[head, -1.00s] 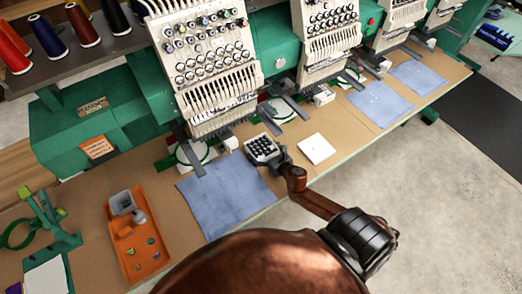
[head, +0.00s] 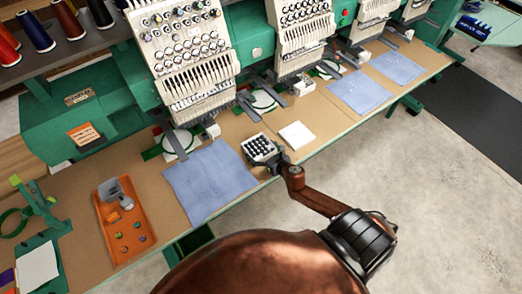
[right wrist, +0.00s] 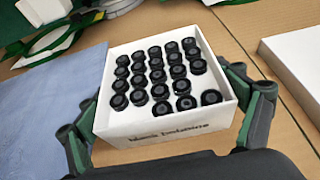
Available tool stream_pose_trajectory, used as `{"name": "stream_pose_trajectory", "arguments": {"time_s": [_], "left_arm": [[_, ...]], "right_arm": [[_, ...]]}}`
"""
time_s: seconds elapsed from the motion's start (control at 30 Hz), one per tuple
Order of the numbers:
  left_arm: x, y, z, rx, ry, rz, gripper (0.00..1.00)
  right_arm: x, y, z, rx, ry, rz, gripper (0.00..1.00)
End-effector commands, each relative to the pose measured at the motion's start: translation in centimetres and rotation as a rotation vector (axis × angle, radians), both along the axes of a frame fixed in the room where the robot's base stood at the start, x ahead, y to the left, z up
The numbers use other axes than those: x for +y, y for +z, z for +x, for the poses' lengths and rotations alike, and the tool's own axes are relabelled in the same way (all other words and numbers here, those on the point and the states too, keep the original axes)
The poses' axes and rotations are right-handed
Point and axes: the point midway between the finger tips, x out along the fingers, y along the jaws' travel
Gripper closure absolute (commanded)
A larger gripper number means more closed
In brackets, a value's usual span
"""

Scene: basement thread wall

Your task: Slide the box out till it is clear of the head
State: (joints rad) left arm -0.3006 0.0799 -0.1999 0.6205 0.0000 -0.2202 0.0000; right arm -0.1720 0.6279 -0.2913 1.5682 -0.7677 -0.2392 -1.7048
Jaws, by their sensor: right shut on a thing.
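The white open-topped box (head: 259,148) holds several black bobbins and sits on the tan table top. In the right wrist view the box (right wrist: 170,134) shows dark lettering on its near wall. My right gripper (head: 277,160) is at the box's near right side. In the right wrist view its fingers (right wrist: 163,112) press on the left and right walls, shut on the box. The nearest embroidery head (head: 185,55) stands behind and left, and the second head (head: 305,40) behind and right. A visible strip of table separates the box from both. My left gripper is not in view.
A blue cloth (head: 208,182) lies left of the box, and a flat white square (head: 296,135) lies to its right. An orange tray (head: 124,222) is farther left. The table's front edge is close in front of the box, with open floor beyond.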

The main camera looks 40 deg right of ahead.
Motion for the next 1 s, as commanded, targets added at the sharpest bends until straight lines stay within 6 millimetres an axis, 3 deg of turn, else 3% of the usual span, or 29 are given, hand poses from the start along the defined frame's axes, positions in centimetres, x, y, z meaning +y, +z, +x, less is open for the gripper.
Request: {"name": "stream_pose_trajectory", "arguments": {"time_s": [0.37, 0.4, 0.57, 0.87, 1.0], "left_arm": [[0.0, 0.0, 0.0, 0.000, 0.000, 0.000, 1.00], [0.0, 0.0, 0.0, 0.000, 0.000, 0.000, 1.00], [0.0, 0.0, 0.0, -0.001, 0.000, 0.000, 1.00], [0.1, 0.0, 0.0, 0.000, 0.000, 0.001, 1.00], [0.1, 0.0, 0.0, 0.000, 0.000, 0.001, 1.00]], "right_arm": [[0.4, 0.0, 0.3, 0.000, 0.007, 0.002, 0.52], [0.3, 0.0, 0.3, 0.000, 0.007, 0.002, 0.11], [0.2, 0.0, 0.2, -0.001, 0.005, 0.001, 0.00], [0.1, 0.0, 0.0, -0.001, 0.002, 0.000, 0.00], [0.1, 0.4, -0.9, 0.000, 0.002, 0.000, 0.00]]}}
